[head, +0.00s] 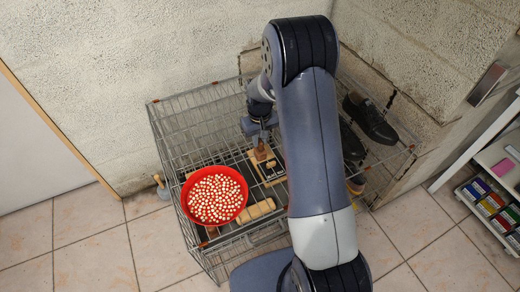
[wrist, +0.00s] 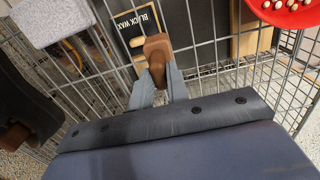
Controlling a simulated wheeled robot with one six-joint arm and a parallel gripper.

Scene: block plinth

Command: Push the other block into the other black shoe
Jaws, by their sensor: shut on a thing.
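My gripper (wrist: 160,80) is shut on a brown block (wrist: 157,46), with the block's end sticking out past the fingertips. In the head view the block (head: 262,153) shows just above a pale wooden box with a dark top. One black shoe (head: 370,118) lies at the right end of the wire rack, apart from my gripper. A second black shoe (head: 351,143) is mostly hidden behind my arm. A dark shoe-like shape (wrist: 25,100) with a brown patch is at the left edge of the wrist view.
The pale box (wrist: 122,34) is lettered "BLACK WAX". A grey-white block (wrist: 50,20) is at the wrist view's upper left. Walls close off the back.

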